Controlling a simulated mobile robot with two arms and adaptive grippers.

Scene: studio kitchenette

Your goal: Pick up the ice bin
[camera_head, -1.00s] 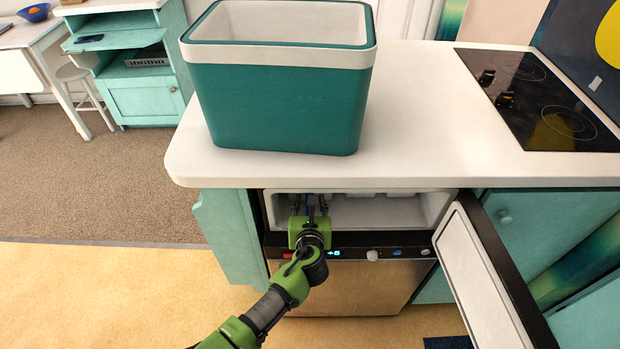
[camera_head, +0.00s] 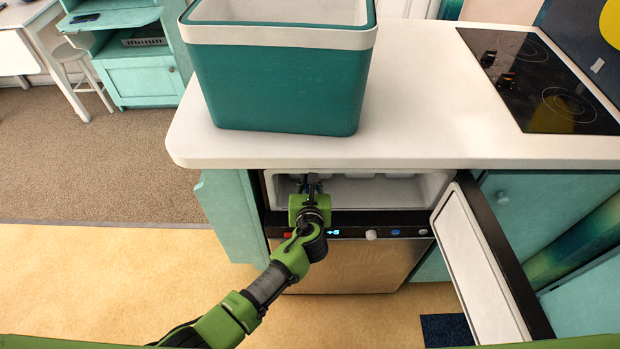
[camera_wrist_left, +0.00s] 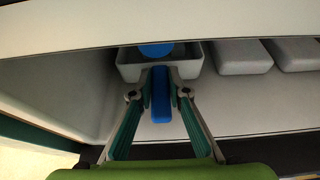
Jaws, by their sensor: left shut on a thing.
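In the left wrist view a small pale grey bin (camera_wrist_left: 128,66), which looks like the ice bin, sits inside the open compartment at its back wall. A round blue part (camera_wrist_left: 156,50) shows in it, and a blue bar-shaped handle (camera_wrist_left: 161,96) points from its front towards me. My left gripper (camera_wrist_left: 161,88) has its fingertips on both sides of this handle, shut on it. In the head view my left gripper (camera_head: 309,186) reaches into the compartment at its left side and hides the bin. My right gripper is not in view.
The compartment (camera_head: 375,190) lies under the white counter (camera_head: 430,130), with its door (camera_head: 480,265) open at right. Pale blocks (camera_wrist_left: 241,57) line its back wall. A teal cooler (camera_head: 280,90) stands on the counter, left of a black cooktop (camera_head: 540,80).

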